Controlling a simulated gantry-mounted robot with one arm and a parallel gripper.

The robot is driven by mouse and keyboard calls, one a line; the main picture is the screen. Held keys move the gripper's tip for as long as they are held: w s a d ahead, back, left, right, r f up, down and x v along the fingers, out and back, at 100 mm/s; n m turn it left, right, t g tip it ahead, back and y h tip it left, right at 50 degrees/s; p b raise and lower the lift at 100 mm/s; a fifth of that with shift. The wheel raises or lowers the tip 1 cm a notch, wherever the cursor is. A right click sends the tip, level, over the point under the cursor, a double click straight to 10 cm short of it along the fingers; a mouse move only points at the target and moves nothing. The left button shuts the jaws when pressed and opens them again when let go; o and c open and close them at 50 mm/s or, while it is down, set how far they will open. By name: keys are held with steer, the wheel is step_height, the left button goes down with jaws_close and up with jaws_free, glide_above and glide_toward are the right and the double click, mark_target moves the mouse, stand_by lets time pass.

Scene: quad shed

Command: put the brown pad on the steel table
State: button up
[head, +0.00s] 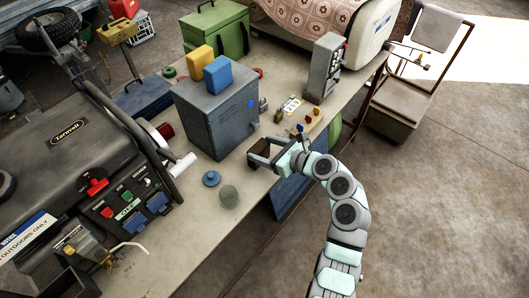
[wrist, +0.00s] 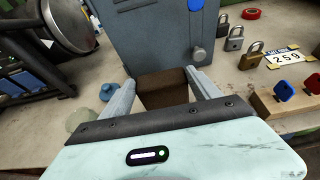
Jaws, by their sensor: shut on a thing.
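The brown pad (wrist: 163,88) is between the two fingers of my gripper (wrist: 160,90), which is shut on it. In the head view my gripper (head: 264,154) is over the long table (head: 246,180), close in front of the grey metal cabinet; the brown pad (head: 268,148) shows only partly between the fingers. The table has a worn, pale grey-beige top; I cannot tell from its look that it is steel. I cannot tell whether the pad touches the tabletop.
The grey cabinet (head: 215,112) carries a yellow block (head: 201,60) and a blue block (head: 218,75). Padlocks (wrist: 236,40), a number plate (wrist: 288,57) and a wooden block with coloured knobs (wrist: 290,98) lie right. A black generator (head: 60,150) is farther left.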

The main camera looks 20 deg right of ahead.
steer(key=shift+f, duration=0.85)
steer(key=shift+r, duration=0.1)
steer(key=o, duration=1.3)
